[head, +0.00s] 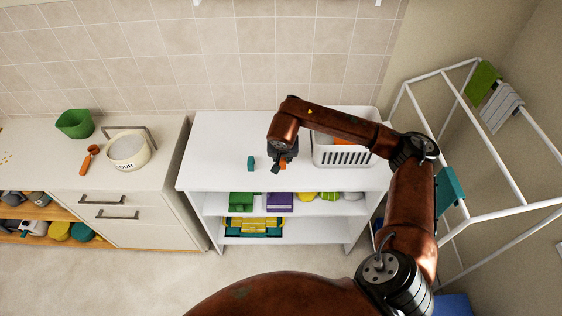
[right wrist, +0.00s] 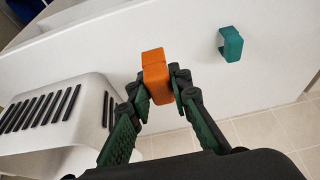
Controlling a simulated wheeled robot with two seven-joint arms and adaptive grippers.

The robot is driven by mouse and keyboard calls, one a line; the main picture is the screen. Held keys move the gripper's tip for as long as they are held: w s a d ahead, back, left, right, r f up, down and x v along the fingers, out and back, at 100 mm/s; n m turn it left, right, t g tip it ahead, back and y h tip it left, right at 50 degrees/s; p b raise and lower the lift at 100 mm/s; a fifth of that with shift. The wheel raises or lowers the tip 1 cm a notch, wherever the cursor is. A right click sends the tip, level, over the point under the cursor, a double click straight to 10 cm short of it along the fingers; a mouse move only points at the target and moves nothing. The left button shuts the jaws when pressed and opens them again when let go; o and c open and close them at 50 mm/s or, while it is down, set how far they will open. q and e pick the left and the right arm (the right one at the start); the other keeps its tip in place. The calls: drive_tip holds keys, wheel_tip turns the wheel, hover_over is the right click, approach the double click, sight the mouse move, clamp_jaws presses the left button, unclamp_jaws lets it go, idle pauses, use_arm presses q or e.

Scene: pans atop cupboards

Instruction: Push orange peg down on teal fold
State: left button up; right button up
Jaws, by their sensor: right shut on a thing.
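My right gripper (head: 278,164) is over the white unit's top, left of the white basket. It is shut on the orange peg (right wrist: 155,76), which stands out between its fingertips in the right wrist view. In the head view the peg (head: 283,166) is mostly hidden by the gripper. A folded teal cloth (head: 450,188) hangs over a rail of the white drying rack at the right, partly behind my right arm, far from the gripper. My left gripper is not in view.
A teal peg (head: 251,163) stands on the white top (head: 215,165), left of the gripper. The white basket (head: 345,156) holds something orange. The drying rack (head: 490,215) also carries green (head: 482,82) and grey (head: 501,107) cloths. Floor shows in front.

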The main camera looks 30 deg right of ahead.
drive_tip(key=w+f, duration=0.1)
drive_tip(key=w+d+f, duration=0.1)
drive_tip(key=w+f, duration=0.1)
drive_tip(key=w+d+f, duration=0.1)
drive_tip(key=f, duration=0.1)
drive_tip(key=shift+w+f, duration=0.25)
drive_tip(key=shift+s+x, duration=0.15)
drive_tip(key=shift+x, duration=0.7)
drive_tip(key=shift+s+x, duration=0.1)
drive_tip(key=shift+x, duration=0.75)
drive_tip(key=shift+a+f, duration=0.15)
drive_tip(key=shift+f, duration=0.1)
drive_tip(key=shift+f, duration=0.15)
drive_tip(key=o, duration=0.9)
